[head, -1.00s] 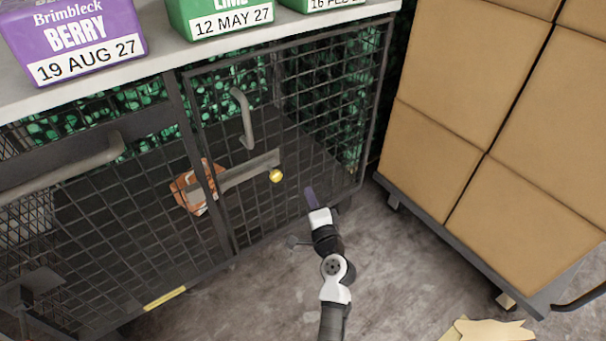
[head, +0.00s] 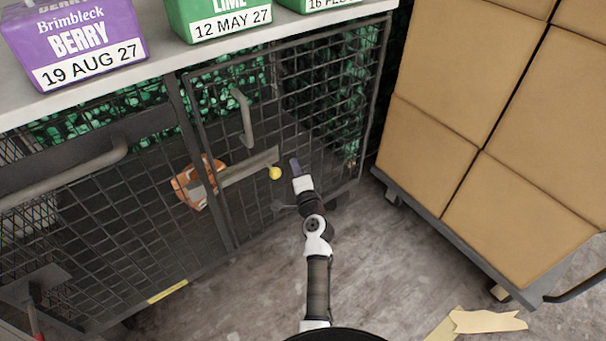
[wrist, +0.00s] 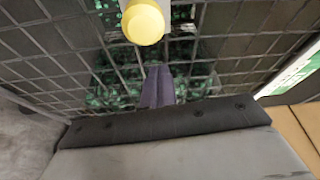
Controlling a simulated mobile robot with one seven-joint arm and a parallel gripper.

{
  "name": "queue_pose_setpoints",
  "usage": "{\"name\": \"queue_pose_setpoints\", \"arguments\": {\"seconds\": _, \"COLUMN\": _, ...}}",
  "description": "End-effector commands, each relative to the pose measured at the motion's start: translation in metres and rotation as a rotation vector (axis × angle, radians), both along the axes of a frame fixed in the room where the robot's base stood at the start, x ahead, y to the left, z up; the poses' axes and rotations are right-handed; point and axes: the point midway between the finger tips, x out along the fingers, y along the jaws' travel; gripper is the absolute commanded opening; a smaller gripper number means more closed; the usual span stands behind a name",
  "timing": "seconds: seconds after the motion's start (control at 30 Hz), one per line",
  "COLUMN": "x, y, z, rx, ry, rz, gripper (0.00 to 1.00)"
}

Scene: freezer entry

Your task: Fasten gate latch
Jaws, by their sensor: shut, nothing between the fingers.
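The mesh gate (head: 270,130) fills the front of the cage under the counter and has a grey vertical handle (head: 243,117). The gate latch is a flat grey bar (head: 245,168) with a yellow ball knob (head: 275,173) at its right end. The bar's left end reaches the orange-brown latch part (head: 193,186) at the post; I cannot tell whether it is seated. My gripper (head: 295,166) is shut and empty, just right of the knob and apart from it in the head view. In the wrist view the knob (wrist: 143,22) is above my fingertips (wrist: 158,72), with mesh behind.
A cart of stacked cardboard boxes (head: 455,110) stands close on the right. Purple (head: 80,40) and green (head: 220,18) tubs sit on the counter above. Torn cardboard (head: 487,321) lies on the floor at bottom right. The floor before the gate is mostly clear.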

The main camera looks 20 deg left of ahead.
Motion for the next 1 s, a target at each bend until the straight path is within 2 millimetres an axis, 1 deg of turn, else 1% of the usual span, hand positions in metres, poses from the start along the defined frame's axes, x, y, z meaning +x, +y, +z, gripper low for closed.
{"name": "queue_pose_setpoints", "arguments": {"seconds": 0.03, "x": -0.009, "y": 0.006, "z": -0.002, "rx": -0.001, "ry": 0.007, "rz": 0.005, "gripper": 0.00}}
{"name": "queue_pose_setpoints", "arguments": {"seconds": 0.2, "x": -0.021, "y": 0.015, "z": -0.005, "rx": -0.002, "ry": 0.004, "rz": 0.001, "gripper": 0.00}}
{"name": "queue_pose_setpoints", "arguments": {"seconds": 0.67, "x": -0.027, "y": 0.019, "z": -0.006, "rx": -0.002, "ry": 0.004, "rz": 0.002, "gripper": 0.00}}
{"name": "queue_pose_setpoints", "arguments": {"seconds": 0.77, "x": -0.040, "y": 0.029, "z": -0.006, "rx": -0.003, "ry": 0.006, "rz": 0.004, "gripper": 0.00}}
{"name": "queue_pose_setpoints", "arguments": {"seconds": 0.9, "x": -0.063, "y": 0.047, "z": -0.005, "rx": -0.003, "ry": 0.006, "rz": 0.005, "gripper": 0.00}}
{"name": "queue_pose_setpoints", "arguments": {"seconds": 1.0, "x": -0.073, "y": 0.056, "z": -0.005, "rx": -0.002, "ry": 0.005, "rz": 0.004, "gripper": 0.00}}
